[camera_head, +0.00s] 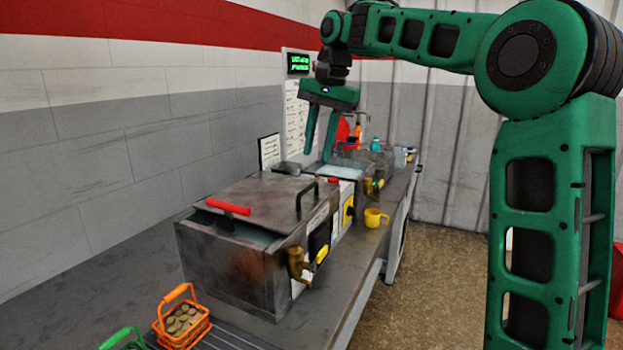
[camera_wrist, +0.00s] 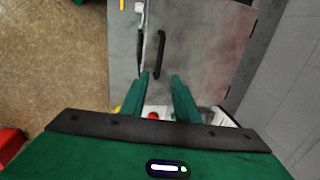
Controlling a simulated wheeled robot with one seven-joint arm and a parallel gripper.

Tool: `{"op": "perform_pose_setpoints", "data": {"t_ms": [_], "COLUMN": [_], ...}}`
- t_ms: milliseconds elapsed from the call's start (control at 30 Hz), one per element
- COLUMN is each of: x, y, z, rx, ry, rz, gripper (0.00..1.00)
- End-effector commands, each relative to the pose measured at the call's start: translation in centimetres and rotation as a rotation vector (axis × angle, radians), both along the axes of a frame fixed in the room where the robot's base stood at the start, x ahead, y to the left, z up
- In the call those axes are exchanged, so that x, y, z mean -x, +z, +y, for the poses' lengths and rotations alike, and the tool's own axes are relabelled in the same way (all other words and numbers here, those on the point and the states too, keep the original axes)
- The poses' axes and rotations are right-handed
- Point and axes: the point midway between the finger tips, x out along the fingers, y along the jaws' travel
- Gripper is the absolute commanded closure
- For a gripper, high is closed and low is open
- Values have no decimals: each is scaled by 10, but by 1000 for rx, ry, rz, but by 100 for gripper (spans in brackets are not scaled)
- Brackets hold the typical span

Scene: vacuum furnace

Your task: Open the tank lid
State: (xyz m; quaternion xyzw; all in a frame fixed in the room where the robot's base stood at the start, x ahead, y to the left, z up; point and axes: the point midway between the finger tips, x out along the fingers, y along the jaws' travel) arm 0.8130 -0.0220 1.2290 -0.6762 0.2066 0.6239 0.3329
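The tank (camera_head: 225,262) is a stained metal box on the bench, with a flat metal lid (camera_head: 250,192) lying over most of its top. A narrow open strip shows along its near edge. A black bar handle (camera_head: 305,197) stands on the lid's right side; the wrist view also shows the handle (camera_wrist: 160,53) and the lid (camera_wrist: 205,50). My gripper (camera_head: 317,155) is above and beyond the lid, fingers pointing down. Its fingertips (camera_wrist: 160,75) are apart with nothing between them. In the wrist view the handle appears just past the fingertips, not between them.
A red handle (camera_head: 228,207) lies at the lid's near edge. A brass tap (camera_head: 297,264) sticks out of the tank's front. A yellow mug (camera_head: 375,218) stands right of the tank. An orange basket (camera_head: 182,322) is at the near left. A second, water-filled tank (camera_head: 345,174) stands behind.

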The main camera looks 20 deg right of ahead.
Motion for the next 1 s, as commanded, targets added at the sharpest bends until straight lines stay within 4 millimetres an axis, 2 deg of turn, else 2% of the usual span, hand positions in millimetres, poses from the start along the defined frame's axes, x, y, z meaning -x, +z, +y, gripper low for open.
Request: {"op": "perform_pose_setpoints", "data": {"t_ms": [200,400,600,867,900,1000], "x": [-4,-8,-9,-10,-10,-10], "y": [-40,-66,-79,-80,-80,-80], "z": [7,10,11,11,11,11], "rx": [0,-1,-1,0,0,0], "ry": [3,3,1,2,2,2], "rz": [3,1,1,-1,-1,-1], "gripper": [72,72,72,72,74,98]}}
